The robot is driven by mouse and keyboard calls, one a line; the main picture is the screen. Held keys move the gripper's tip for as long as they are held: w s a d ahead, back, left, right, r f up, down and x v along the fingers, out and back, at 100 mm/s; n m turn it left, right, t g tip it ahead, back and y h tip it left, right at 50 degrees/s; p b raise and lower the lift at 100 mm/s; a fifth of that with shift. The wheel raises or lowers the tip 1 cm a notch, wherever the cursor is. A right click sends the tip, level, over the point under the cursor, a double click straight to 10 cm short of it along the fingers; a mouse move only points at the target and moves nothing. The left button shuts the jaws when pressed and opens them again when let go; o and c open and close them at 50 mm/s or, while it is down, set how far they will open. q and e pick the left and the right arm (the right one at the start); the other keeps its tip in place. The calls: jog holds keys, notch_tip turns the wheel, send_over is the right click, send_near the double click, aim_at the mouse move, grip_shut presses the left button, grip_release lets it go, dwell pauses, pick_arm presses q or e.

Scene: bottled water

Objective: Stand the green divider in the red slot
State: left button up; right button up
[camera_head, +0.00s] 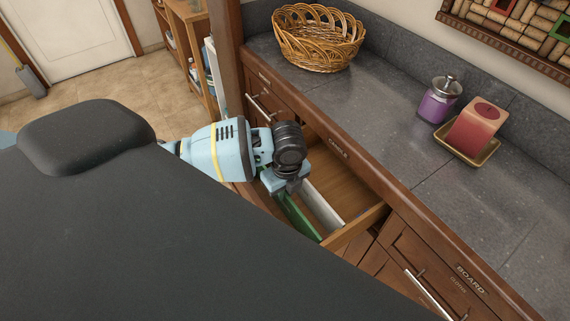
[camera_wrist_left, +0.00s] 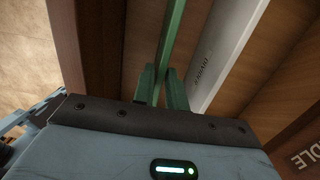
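The green divider (camera_head: 303,219) is a thin upright panel in the open wooden drawer (camera_head: 352,190), near the drawer's outer side. In the left wrist view the green divider (camera_wrist_left: 176,38) runs away from my left gripper (camera_wrist_left: 161,88). Its two fingers sit on either side of the divider with no clear gap, so it looks shut on it. In the head view my left gripper (camera_head: 285,192) is low over the drawer, its fingertips hidden. I see no red slot in either view. My right gripper is not in view.
A white divider (camera_head: 323,206) stands in the drawer beside the green one; it also shows in the left wrist view (camera_wrist_left: 222,52). The drawer's side wall (camera_head: 357,228) and the counter edge (camera_head: 345,160) border my gripper. A basket (camera_head: 318,45) and candles stand on the counter.

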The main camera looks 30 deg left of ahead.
pick_arm(q)
jog(key=o, duration=0.3)
jog(key=shift+o, duration=0.2)
